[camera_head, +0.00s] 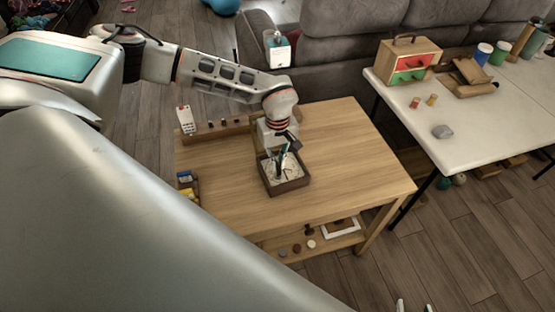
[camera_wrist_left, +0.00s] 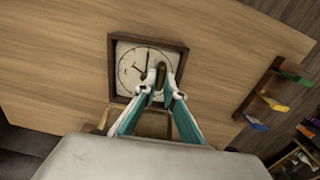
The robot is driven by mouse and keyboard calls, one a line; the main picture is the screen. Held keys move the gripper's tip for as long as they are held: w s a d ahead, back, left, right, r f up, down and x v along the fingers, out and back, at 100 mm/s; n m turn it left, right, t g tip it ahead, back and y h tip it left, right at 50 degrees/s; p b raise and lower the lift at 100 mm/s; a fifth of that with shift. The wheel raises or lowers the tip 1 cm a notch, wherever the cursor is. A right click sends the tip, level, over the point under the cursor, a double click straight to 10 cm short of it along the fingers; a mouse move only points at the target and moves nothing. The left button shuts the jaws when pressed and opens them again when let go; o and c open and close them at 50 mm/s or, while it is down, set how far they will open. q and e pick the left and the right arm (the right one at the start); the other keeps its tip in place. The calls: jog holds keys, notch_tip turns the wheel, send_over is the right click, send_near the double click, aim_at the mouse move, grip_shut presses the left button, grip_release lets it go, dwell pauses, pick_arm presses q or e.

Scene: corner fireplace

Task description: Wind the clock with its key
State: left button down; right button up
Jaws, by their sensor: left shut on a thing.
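The clock (camera_head: 297,184) lies face up on the wooden table, a square dark-brown frame around a pale dial. It also shows in the left wrist view (camera_wrist_left: 128,75), with black hands on the dial. My left gripper (camera_head: 282,162) points down over the dial. In the left wrist view its fingertips (camera_wrist_left: 162,90) are closed on a small dark brass key (camera_wrist_left: 161,73) over the right part of the dial. Whether the key's tip sits in the clock is hidden. Two pale tips of my right gripper (camera_head: 414,306) show at the bottom edge, apart, with nothing between them.
The wooden table (camera_head: 350,165) is clear right of the clock. A white table (camera_head: 480,118) with a drawer box (camera_head: 408,60) stands right.

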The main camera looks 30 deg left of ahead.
pick_arm(q)
jog(key=shift+r, duration=2.15)
jog(key=shift+r, duration=0.1)
